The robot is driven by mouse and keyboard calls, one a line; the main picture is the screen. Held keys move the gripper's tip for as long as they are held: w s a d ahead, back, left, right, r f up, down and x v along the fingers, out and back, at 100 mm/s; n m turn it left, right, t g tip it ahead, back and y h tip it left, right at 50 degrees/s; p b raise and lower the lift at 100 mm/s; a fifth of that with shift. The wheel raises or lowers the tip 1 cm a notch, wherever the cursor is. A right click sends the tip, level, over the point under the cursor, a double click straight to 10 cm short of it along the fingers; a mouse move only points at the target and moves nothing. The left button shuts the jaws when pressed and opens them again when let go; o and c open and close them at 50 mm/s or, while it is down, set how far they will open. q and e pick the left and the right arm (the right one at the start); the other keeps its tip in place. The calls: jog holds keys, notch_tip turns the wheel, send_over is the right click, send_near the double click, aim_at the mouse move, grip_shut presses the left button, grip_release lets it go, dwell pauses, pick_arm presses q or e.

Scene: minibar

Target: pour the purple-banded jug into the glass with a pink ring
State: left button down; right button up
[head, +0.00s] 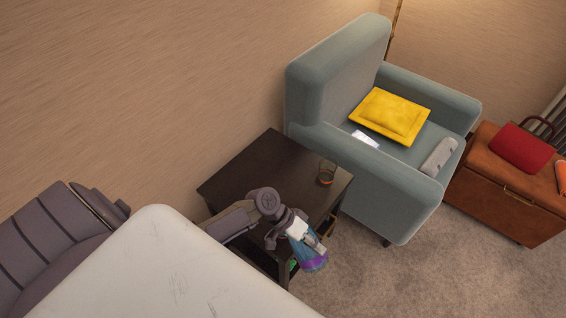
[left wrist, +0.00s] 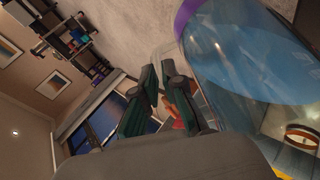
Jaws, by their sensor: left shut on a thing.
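My left gripper (head: 285,232) is shut on the purple-banded jug (head: 302,244), beside the front edge of the dark side table. The jug is clear with blue contents and is tilted, its purple-banded end pointing down and right. In the left wrist view, the jug (left wrist: 245,65) fills the upper right, beside the gripper fingers (left wrist: 165,95). A clear glass (head: 326,173) stands upright on the table, behind and right of the jug and apart from it. Its ring looks orange rather than pink. My right gripper is not in view.
The dark side table (head: 255,160) is clear behind my arm. A teal armchair (head: 400,185) with a yellow cushion (head: 393,116) stands close on the right. A white marble surface (head: 170,270) fills the lower left. A brown chest (head: 495,195) stands at far right.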

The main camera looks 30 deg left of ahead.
aim_at(327, 262)
pick_arm(q)
jog(key=shift+w+r, duration=0.1)
jog(key=shift+r, duration=0.2)
jog(key=p, duration=0.1)
jog(key=d+y+p, duration=0.1)
jog(key=p, duration=0.1)
jog(key=shift+s+r, duration=0.2)
jog(key=shift+r, duration=0.1)
jog(key=shift+d+f+m+t+y+p, duration=0.35)
jog(key=shift+f+y+p, duration=0.2)
jog(key=shift+p, duration=0.35)
jog(key=shift+f+b, duration=0.4)
jog(key=shift+f, duration=0.05)
jog(key=shift+s+d+y+p, duration=0.15)
jog(key=shift+d+y+p, duration=0.05)
jog(key=shift+y+p, duration=0.1)
jog(key=p, duration=0.1)
jog(key=d+y+p, duration=0.1)
jog(key=p, duration=0.1)
jog(key=shift+s+d+f+m+t, duration=0.2)
jog(key=shift+m+t, duration=0.05)
jog(key=shift+s+d+f+m+t+y+p, duration=0.2)
jog(key=shift+d+f+y, duration=0.25)
jog(key=shift+f+y, duration=0.35)
jog(key=shift+s+d+f+m+t+y+p, duration=0.1)
jog(key=shift+d+f+m+t+y+p, duration=0.15)
jog(key=shift+d+f+y, duration=0.4)
jog(key=shift+s+d+f+m+t+y+p, duration=0.15)
jog(key=shift+d+f+t+y+p, duration=0.15)
jog(key=shift+f+y, duration=0.6)
